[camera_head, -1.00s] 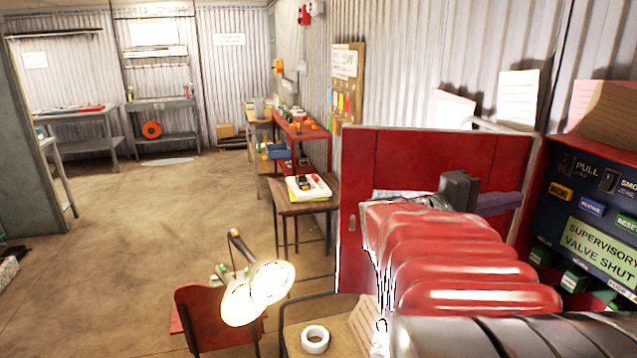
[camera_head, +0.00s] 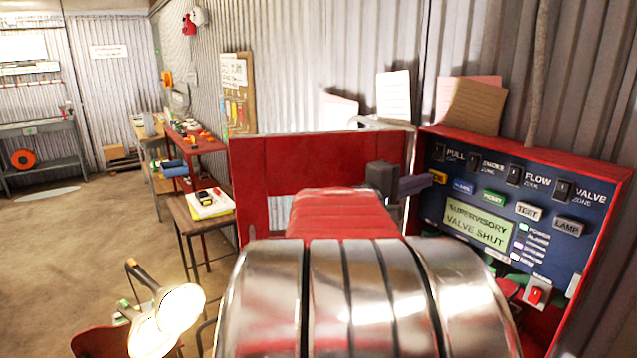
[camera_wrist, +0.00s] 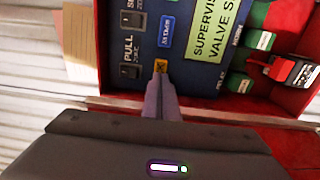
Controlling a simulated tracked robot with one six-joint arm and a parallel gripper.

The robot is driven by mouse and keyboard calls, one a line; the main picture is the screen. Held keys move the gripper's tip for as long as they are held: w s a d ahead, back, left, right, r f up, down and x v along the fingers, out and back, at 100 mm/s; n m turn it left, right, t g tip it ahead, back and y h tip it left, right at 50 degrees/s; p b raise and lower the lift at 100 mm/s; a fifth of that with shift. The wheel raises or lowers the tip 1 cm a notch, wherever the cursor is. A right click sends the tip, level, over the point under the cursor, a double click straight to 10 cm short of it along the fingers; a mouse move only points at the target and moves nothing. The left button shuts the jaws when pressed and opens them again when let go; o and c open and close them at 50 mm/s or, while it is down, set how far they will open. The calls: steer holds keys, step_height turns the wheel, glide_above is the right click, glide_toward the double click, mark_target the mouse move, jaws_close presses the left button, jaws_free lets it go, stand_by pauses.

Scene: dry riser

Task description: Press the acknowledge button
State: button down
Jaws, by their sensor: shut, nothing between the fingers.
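The yellow button (camera_head: 439,177), which I take for the acknowledge button, is at the left edge of the blue alarm panel (camera_head: 583,255). Its lettering is too small to read. My gripper (camera_head: 428,182) is shut and empty, and its tips meet the button's left side in the head view. In the wrist view the shut fingertips (camera_wrist: 160,80) point straight at the yellow button (camera_wrist: 160,66). They look to be at or very near its face; I cannot tell whether it is pushed in. The panel display (camera_head: 478,224) reads "SUPERVISORY VALVE SHUT".
A blue button (camera_head: 463,187) and a green button (camera_head: 494,197) sit right of the yellow one. Toggle switches (camera_head: 513,175) line the panel's top. The open red cabinet door (camera_head: 290,160) stands left of my gripper. A lit lamp (camera_head: 180,308) is at lower left.

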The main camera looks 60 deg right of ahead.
steer(key=shift+x, duration=0.85)
steer(key=shift+d, duration=0.2)
steer(key=v, duration=0.6)
stand_by(0.5)
steer(key=shift+s, duration=0.15)
stand_by(0.5)
